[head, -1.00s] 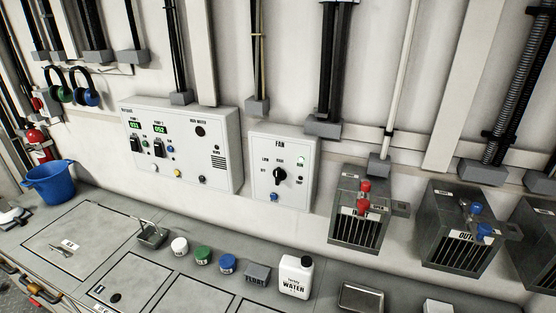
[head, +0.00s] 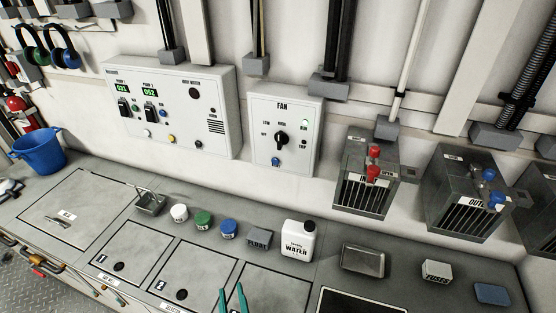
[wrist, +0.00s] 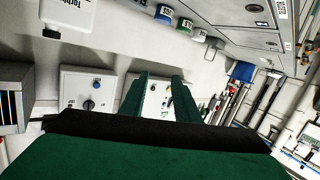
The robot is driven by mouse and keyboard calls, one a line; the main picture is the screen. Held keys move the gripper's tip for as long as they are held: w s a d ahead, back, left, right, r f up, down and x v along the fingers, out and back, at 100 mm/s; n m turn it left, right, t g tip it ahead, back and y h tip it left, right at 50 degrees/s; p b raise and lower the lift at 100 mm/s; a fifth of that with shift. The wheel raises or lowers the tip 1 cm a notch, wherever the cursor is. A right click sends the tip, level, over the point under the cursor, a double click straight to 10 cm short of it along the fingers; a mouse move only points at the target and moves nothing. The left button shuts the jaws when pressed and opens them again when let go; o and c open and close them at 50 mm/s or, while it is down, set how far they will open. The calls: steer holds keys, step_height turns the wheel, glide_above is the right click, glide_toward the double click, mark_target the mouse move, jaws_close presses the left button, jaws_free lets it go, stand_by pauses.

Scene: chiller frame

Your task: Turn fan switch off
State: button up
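The fan box (head: 259,142) is a white panel labelled FAN on the wall. Its black rotary switch (head: 281,139) has OFF, LOW and HIGH marks around it; I cannot tell for sure which its pointer faces. A blue button (head: 275,161) is below the switch. My gripper (head: 232,298) shows only as two teal fingertips at the bottom edge, well below and in front of the box. In the wrist view, my gripper (wrist: 159,88) is open and empty, and the switch (wrist: 90,104) is left of the fingers.
The pump panel (head: 220,85) is left of the fan box. Two grey vent boxes with red knobs (head: 374,160) and blue knobs (head: 488,182) stick out at right. A white water jug (head: 298,241), a FLOAT block (head: 258,238) and several lidded jars stand on the counter below.

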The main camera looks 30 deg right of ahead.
steer(key=w+d+r+m+h, duration=0.3)
steer(key=w+d+r+h, duration=0.2)
steer(key=w+d+r, duration=0.6)
steer(key=m+g+h, duration=0.4)
steer(key=m+h, duration=0.1)
steer(key=m, duration=0.1)
glide_toward(278, 139)
steer(key=shift+n, duration=0.3)
steer(key=x, duration=0.9)
steer(key=shift+s, duration=0.15)
jaws_close()
